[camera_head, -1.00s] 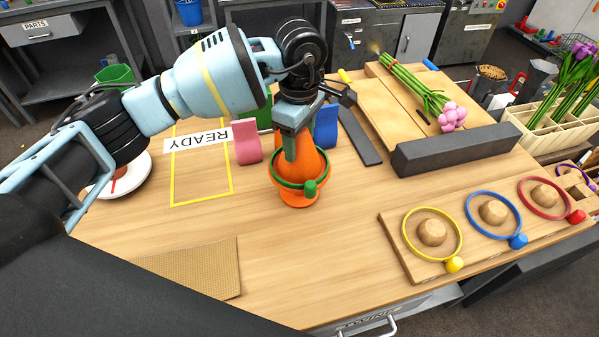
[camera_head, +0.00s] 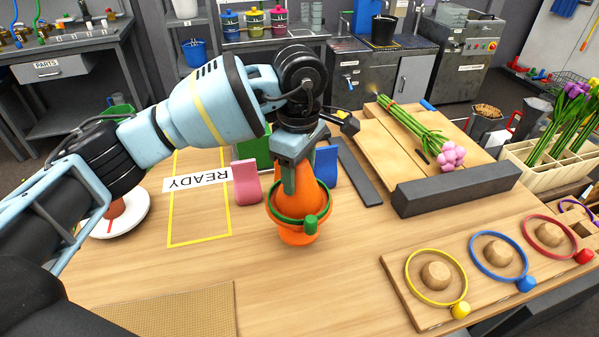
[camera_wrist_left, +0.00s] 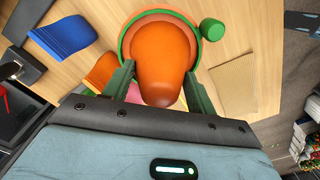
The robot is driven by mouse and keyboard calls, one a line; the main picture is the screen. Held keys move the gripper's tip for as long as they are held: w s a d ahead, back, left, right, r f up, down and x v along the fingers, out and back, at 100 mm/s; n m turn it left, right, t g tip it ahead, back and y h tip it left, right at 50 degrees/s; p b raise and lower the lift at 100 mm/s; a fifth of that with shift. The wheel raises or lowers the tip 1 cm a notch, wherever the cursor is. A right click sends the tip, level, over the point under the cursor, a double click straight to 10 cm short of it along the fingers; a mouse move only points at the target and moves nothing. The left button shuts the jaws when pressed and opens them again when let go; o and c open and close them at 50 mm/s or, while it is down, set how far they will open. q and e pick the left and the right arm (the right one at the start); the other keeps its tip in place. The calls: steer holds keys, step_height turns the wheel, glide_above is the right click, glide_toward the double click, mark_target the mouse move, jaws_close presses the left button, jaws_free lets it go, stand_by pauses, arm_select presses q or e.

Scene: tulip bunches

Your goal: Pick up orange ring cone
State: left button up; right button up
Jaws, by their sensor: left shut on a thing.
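The orange ring cone (camera_head: 308,202) stands upright near the middle of the wooden table in the head view, with a green ring (camera_head: 310,226) around its lower part. My left gripper (camera_head: 290,185) comes down from above and is shut on the cone's upper part. In the left wrist view the cone (camera_wrist_left: 160,50) sits between the two fingers of the gripper (camera_wrist_left: 157,75), its tip toward the camera. The green ring (camera_wrist_left: 212,30) shows around its base. I cannot tell whether the base touches the table. My right gripper is not in view.
A pink block (camera_head: 246,183) and a blue block (camera_head: 327,166) stand just behind the cone. A peg board (camera_head: 405,292) with yellow, blue and red rings lies at right. A dark grey bar (camera_head: 455,187) and tulips (camera_head: 415,130) lie behind. Bare table surrounds the cone's front.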

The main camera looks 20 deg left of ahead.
arm_select(q)
steer(key=s+d+r, duration=0.1)
steer(key=s+d, duration=0.2)
steer(key=s, duration=1.1)
steer(key=shift+s+r, duration=0.2)
steer(key=shift+s, duration=0.15)
